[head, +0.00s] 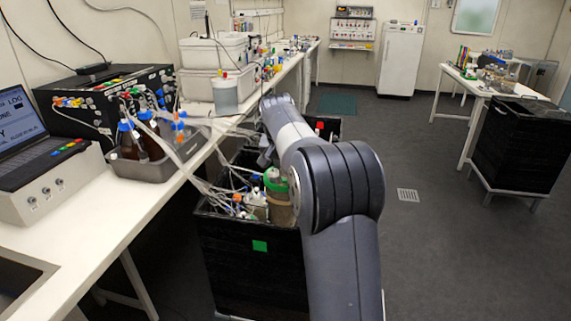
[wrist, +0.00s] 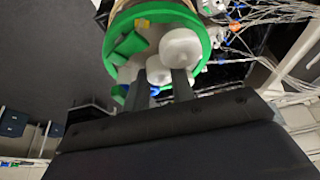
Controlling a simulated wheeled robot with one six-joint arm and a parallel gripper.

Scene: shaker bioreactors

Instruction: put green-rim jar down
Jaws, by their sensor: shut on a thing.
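The green-rim jar (head: 280,211) has a brownish body, a bright green rim and white fittings on its lid. In the head view it is at the open top of the black box with the green square (head: 228,262), partly behind my arm. Its base is hidden, so I cannot tell if it rests on anything. In the wrist view the jar's green rim (wrist: 116,50) fills the top middle. My gripper (wrist: 160,82) is shut on the jar at its lid fittings. In the head view my arm hides part of the grip.
Tubes and several other vessels (head: 240,203) crowd the black box left of the jar. A long white bench (head: 75,230) runs along the left, with a grey tray (head: 150,165) of brown bottles. Another black box (head: 520,145) stands far right. The floor between is clear.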

